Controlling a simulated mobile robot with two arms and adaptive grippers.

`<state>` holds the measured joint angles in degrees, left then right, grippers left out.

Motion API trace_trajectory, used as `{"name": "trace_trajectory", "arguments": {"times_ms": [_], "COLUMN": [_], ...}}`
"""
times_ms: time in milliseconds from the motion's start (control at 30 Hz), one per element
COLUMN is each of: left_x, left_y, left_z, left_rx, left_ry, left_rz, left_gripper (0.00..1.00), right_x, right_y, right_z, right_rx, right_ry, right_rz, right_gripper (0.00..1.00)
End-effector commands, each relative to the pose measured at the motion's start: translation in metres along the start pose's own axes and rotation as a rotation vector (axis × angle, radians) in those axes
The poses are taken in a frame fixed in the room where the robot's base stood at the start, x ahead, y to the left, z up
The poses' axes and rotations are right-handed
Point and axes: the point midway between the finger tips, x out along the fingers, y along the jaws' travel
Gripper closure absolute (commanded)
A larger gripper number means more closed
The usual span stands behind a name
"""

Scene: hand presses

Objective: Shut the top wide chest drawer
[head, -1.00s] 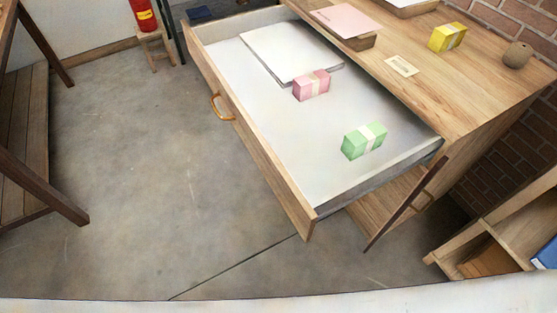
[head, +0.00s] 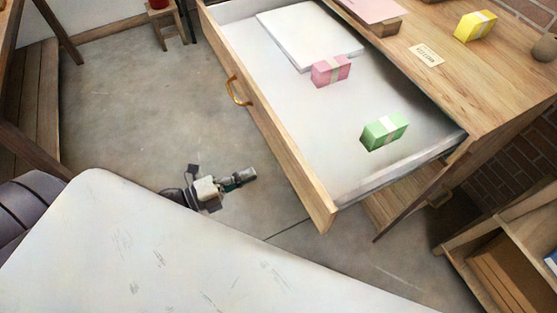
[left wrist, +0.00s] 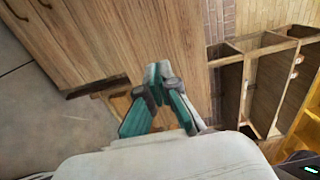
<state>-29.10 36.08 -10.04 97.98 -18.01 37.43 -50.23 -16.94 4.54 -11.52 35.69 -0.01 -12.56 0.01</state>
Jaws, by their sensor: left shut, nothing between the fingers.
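The top wide chest drawer (head: 270,130) is pulled far out of the wooden chest (head: 480,85) in the head view. Its front has an orange-brown curved handle (head: 238,91). Inside lie a stack of white paper (head: 310,38), a pink banded bundle (head: 331,71) and a green banded bundle (head: 384,131). My left gripper (head: 250,175) is over the floor in front of the drawer front, below the handle in the picture and apart from the drawer. Its fingers are shut and empty, as in the left wrist view (left wrist: 160,70). My right gripper is not in view.
A yellow bundle (head: 475,26), a label card (head: 427,55) and a round brown object (head: 544,48) are on the chest top. An open shelf unit (head: 510,235) stands at the lower right. A small stool (head: 165,20) stands behind. The floor left of the drawer is clear.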

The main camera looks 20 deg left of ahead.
Motion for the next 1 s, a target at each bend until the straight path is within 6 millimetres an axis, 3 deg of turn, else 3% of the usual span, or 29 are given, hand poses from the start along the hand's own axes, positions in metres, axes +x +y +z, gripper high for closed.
{"name": "trace_trajectory", "arguments": {"times_ms": [200,400,1000], "left_x": [0.048,0.075,0.086], "left_y": [-0.002,-0.001,0.001], "left_z": [0.001,0.000,0.000], "left_rx": [-0.001,-0.002,-0.003], "left_ry": [-0.001,-0.002,-0.002], "left_rz": [-0.003,-0.001,0.001], "left_gripper": [1.00,1.00,1.00], "right_x": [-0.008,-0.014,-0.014], "right_y": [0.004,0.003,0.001], "right_z": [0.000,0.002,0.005], "right_rx": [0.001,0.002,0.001], "right_ry": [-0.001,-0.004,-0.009], "right_rz": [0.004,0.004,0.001], "right_gripper": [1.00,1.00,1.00]}}
